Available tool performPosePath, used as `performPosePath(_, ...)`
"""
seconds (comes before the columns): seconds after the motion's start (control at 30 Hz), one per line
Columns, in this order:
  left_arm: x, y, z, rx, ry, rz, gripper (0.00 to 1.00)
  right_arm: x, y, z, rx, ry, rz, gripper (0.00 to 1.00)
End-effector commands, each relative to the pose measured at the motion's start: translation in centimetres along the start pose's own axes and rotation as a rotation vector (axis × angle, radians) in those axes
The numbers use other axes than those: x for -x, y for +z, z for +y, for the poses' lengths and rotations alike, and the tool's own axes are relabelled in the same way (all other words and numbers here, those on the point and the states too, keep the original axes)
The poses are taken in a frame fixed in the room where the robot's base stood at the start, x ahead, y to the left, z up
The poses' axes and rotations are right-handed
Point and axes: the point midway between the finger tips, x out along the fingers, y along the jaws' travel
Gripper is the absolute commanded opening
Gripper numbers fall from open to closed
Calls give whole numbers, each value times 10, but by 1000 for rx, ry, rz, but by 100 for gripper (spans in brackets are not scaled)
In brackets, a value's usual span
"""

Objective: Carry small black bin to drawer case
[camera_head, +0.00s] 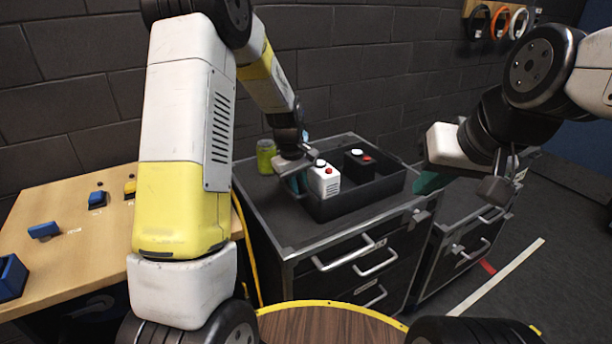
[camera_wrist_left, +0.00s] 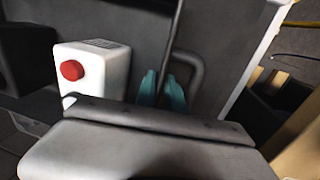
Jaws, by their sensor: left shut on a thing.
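The small black bin (camera_head: 385,189) is on or just above the dark top of the drawer case (camera_head: 262,208); I cannot tell if it touches. It holds a white box with a red button (camera_head: 324,181) and a black box with a red button (camera_head: 358,164). My left gripper (camera_head: 297,184) is at the bin's left end. In the left wrist view its teal fingertips (camera_wrist_left: 162,90) are shut on the bin's thin dark wall, and the white box (camera_wrist_left: 100,75) is beside them. My right gripper (camera_head: 430,182) is just right of the bin, its fingers partly hidden.
A yellow-green can (camera_head: 266,157) stands on the case behind my left gripper. A wooden bench (camera_head: 75,210) with blue pieces is at left. A second drawer unit (camera_head: 462,245) is at right. A round wooden top with yellow edge (camera_head: 325,325) is in front.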

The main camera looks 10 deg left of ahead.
Motion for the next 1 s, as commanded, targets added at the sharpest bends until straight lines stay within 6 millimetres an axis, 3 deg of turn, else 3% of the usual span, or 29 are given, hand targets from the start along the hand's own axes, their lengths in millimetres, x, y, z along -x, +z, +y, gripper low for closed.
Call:
performPosePath(0.13,3,-2,3,0,8,6,0,0,0,0,0,0,0,0)
performPosePath(0.17,0,0,0,0,1,1,16,0,0,0,0,0,0,0)
performPosePath(0.27,0,0,0,0,1,1,35,0,0,0,0,0,0,0)
performPosePath(0.67,4,0,0,0,0,1,35,0,0,0,0,0,0,0)
performPosePath(0.77,16,-1,0,0,2,3,35,0,0,0,0,0,0,0)
performPosePath(1.0,66,0,1,-1,5,5,35,0,0,0,0,0,0,0)
